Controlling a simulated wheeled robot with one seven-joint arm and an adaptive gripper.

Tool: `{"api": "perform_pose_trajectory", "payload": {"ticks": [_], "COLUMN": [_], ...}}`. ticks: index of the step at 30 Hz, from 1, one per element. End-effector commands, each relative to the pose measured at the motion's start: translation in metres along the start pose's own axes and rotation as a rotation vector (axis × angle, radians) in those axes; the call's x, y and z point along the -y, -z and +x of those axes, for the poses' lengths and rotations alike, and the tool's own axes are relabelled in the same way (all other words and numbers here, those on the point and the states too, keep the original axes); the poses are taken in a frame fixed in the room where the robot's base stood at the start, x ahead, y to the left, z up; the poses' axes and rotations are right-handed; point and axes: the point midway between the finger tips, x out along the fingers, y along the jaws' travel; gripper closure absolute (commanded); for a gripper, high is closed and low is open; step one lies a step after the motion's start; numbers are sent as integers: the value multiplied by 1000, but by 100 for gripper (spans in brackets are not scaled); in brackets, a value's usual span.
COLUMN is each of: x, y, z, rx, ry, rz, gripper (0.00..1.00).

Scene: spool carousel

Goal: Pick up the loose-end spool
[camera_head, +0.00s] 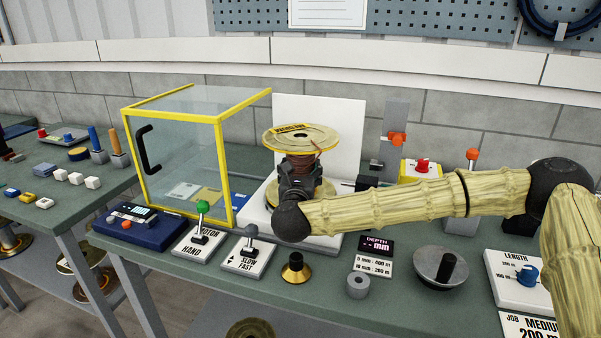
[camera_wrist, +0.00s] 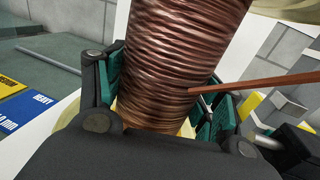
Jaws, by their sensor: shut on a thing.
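The loose-end spool (camera_head: 299,140) is a pale yellowish spool wound with copper wire, upright in front of a white panel in the head view. My gripper (camera_head: 298,180) is shut around its wound core. In the wrist view the copper winding (camera_wrist: 178,65) fills the middle, between the dark fingers with green pads (camera_wrist: 160,105). A loose wire end (camera_wrist: 255,83) sticks out to the right from the winding. The lower flange shows partly behind my gripper; I cannot tell whether it touches the white base (camera_head: 258,222).
A clear box with yellow edges (camera_head: 218,170) stands left of the spool.

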Motion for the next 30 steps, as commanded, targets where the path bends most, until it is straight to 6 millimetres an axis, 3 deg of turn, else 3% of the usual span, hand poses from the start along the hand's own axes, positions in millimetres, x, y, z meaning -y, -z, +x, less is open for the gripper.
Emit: {"api": "perform_pose_trajectory", "payload": {"ticks": [6, 30], "x": [0, 0], "y": [-17, -46], "z": [0, 0], "rx": [7, 6], "ry": [0, 0], "rz": [3, 2], "gripper": [100, 100]}}
